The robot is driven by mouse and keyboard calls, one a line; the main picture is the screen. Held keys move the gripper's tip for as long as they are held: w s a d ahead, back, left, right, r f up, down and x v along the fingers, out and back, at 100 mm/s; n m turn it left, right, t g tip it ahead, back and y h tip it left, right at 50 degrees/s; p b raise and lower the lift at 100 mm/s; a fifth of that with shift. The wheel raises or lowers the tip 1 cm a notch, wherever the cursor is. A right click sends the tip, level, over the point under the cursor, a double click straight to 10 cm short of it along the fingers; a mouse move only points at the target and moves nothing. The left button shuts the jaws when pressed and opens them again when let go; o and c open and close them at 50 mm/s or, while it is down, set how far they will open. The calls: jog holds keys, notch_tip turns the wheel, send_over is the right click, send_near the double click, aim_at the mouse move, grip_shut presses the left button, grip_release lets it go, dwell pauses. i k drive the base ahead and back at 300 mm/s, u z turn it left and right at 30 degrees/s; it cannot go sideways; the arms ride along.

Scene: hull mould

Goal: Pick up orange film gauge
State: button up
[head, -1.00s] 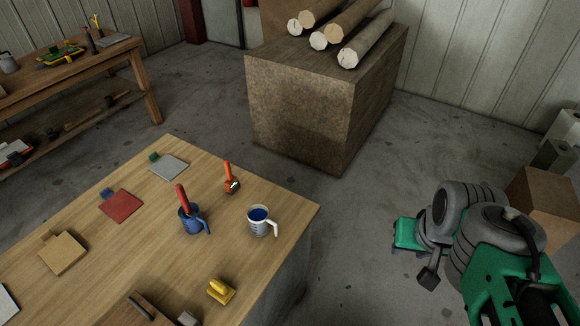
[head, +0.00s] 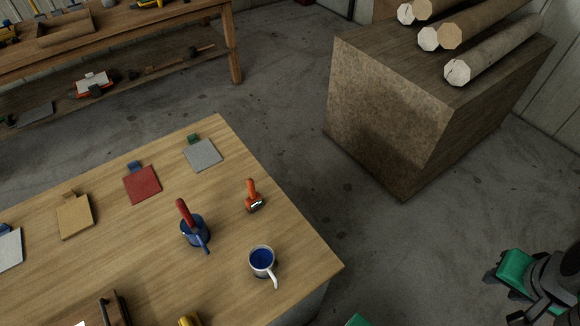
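The orange film gauge (head: 253,196) stands near the right edge of the wooden table (head: 150,265) in the head view. It has an upright orange handle and a dark lower part with a small white face. Nothing touches it. Part of my green and grey arm shows at the lower right, beyond the table edge and well apart from the gauge. My gripper's fingers do not show.
A blue mug (head: 194,234) with a red-handled tool and a white mug (head: 262,261) with blue contents stand near the gauge. Red (head: 142,185) and grey (head: 203,154) panels lie left. A large block (head: 390,115) bearing rolls stands beyond clear floor.

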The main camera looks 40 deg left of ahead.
aim_at(254, 202)
jog(key=i, duration=2.15)
jog(key=z, duration=3.4)
jog(key=k, duration=1.7)
jog(key=z, duration=1.4)
